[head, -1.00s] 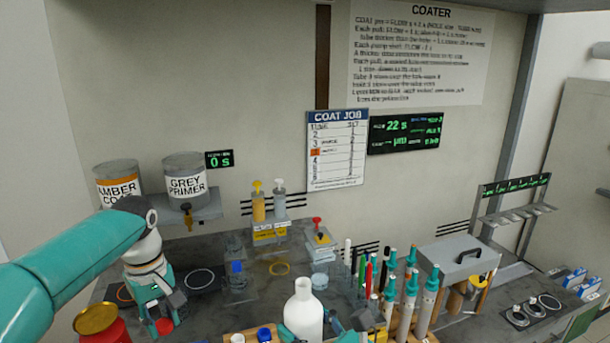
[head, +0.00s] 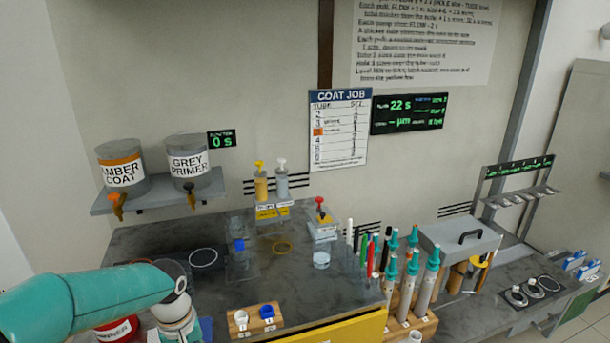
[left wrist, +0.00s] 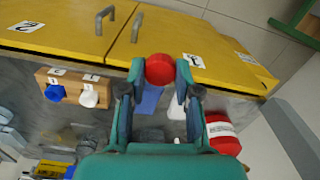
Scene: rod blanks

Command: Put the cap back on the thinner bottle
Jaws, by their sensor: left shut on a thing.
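In the left wrist view my left gripper (left wrist: 160,78) is shut on a round red cap (left wrist: 160,69), held between the fingertips. In the head view my left arm reaches down at the lower left, and its gripper is out of sight there. A red can with a white label ending in "NER" (head: 117,329) stands at the bottom left edge, its top hidden by my arm. A red container with a white label (left wrist: 222,133) shows right of my left gripper in the wrist view. A pale shape (left wrist: 176,108) lies behind the fingers; I cannot tell what it is. My right gripper is not in view.
A wooden block (head: 240,328) with a white and a blue cap stands on the bench front. A rack (head: 422,328) of teal-topped tubes and pens stands right of it. Yellow drawer fronts (left wrist: 190,45) face outward. The grey bench middle has some free room.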

